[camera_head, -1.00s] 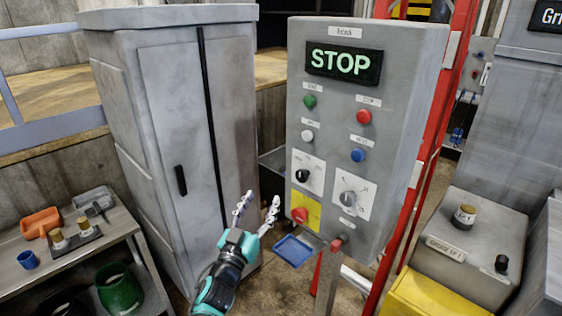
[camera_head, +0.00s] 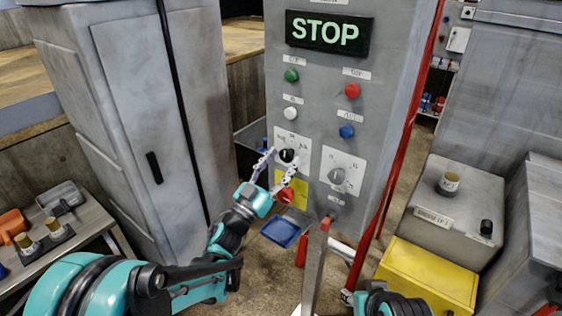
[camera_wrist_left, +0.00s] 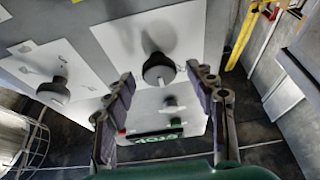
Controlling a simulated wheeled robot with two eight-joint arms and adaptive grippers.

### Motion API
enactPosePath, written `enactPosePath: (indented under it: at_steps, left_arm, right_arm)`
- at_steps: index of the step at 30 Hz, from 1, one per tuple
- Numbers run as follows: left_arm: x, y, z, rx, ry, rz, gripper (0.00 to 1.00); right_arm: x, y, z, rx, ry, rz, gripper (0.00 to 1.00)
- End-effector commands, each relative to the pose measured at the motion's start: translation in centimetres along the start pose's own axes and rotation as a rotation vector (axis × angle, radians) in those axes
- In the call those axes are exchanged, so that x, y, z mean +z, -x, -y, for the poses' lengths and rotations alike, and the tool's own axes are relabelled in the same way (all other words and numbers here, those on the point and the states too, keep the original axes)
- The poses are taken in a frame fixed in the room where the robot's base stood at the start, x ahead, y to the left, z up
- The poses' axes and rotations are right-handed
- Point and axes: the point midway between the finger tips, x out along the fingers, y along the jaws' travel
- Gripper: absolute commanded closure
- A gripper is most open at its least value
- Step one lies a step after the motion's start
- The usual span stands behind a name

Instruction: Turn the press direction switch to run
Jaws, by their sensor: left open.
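The control panel (camera_head: 300,100) shows a lit green STOP display (camera_head: 329,33). A black rotary knob (camera_head: 287,155) sits on a white plate at the panel's lower left, and a grey knob (camera_head: 337,176) sits on a second plate to its right. The small labels are too blurred to read. My left gripper (camera_head: 279,170) is open in front of the black knob. In the left wrist view the panel appears upside down, with the black knob (camera_wrist_left: 158,70) beyond and between the open fingers (camera_wrist_left: 163,105), apparently apart from them. The grey knob (camera_wrist_left: 55,90) is left there.
A red mushroom button (camera_head: 286,195) on a yellow plate is just below the gripper. Green, red, white and blue buttons are above the knobs. A grey cabinet (camera_head: 130,110) stands left, and a yellow box (camera_head: 425,275) and grey machine (camera_head: 450,205) stand right.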

Motion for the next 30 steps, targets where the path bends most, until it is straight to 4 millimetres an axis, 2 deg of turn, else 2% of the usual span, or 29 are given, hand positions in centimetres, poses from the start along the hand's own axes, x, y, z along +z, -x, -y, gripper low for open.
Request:
enactPosePath:
  at_steps: [7, 12, 13, 23, 30]
  left_arm:
    - [-0.02, -0.11, 0.02, 0.0, 0.0, 0.0, 0.44]
    - [-0.02, -0.09, 0.02, -0.001, 0.0, 0.0, 0.89]
    - [-0.03, -0.09, 0.03, -0.001, 0.0, 0.0, 0.93]
    - [-0.03, -0.08, 0.09, 0.011, -0.028, -0.001, 0.93]
    - [0.0, -0.08, 0.19, 0.059, -0.144, -0.001, 0.93]
  right_arm:
    - [0.0, 0.0, 0.0, 0.0, 0.0, 0.0, 0.6]
    - [0.0, 0.0, 0.0, 0.0, 0.0, 0.0, 0.6]
    - [0.0, 0.0, 0.0, 0.0, 0.0, 0.0, 0.6]
    - [0.04, -0.06, 0.0, 0.0, 0.0, 0.0, 0.6]
    - [0.19, -0.27, 0.0, 0.0, 0.0, 0.0, 0.6]
